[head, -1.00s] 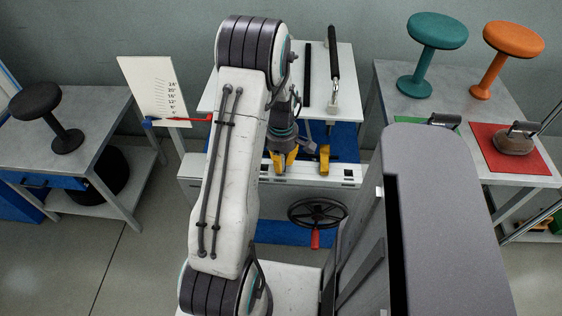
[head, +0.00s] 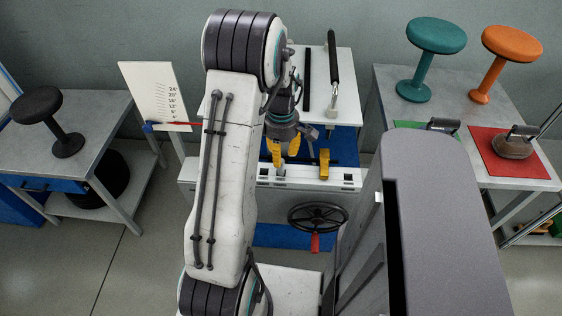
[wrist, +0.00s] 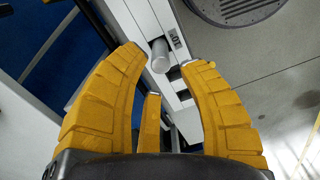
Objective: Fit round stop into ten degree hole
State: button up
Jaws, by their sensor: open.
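The round stop (wrist: 160,56) is a short grey cylinder standing at the white rail (wrist: 143,14) in the wrist view, beside a dark label that appears to read 10. It also shows small below my fingers in the head view (head: 280,168). Its lower end is hard to see, so I cannot tell how deep it sits in the hole. My gripper (wrist: 163,62) has its yellow fingers spread, with a gap on each side of the stop. In the head view my gripper (head: 285,150) is just above the rail, partly behind my arm.
A dark square slot (wrist: 175,75) lies beside the stop. A yellow block (head: 324,163) is right of my gripper. A black handwheel (head: 317,216) is below the rail. A scale board (head: 158,95) with a red pointer stands left. Stools stand on the side tables.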

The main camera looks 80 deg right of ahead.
jog(key=shift+r, duration=3.15)
jog(key=shift+w+r, duration=0.1)
jog(key=shift+w, duration=0.2)
jog(key=w+a+r+h, duration=0.1)
jog(key=w+a+r, duration=0.3)
jog(key=w+a, duration=0.55)
jog(key=w+a+r, duration=0.4)
jog(key=w+a, duration=0.2)
jog(key=w, duration=0.6)
jog(key=s+a+r+n+t, duration=0.1)
jog(key=a+r+t, duration=0.1)
jog(key=a, duration=2.2)
jog(key=shift+a+r+t+y, duration=0.15)
jog(key=shift+a+t+y, duration=0.2)
jog(key=shift+t, duration=0.35)
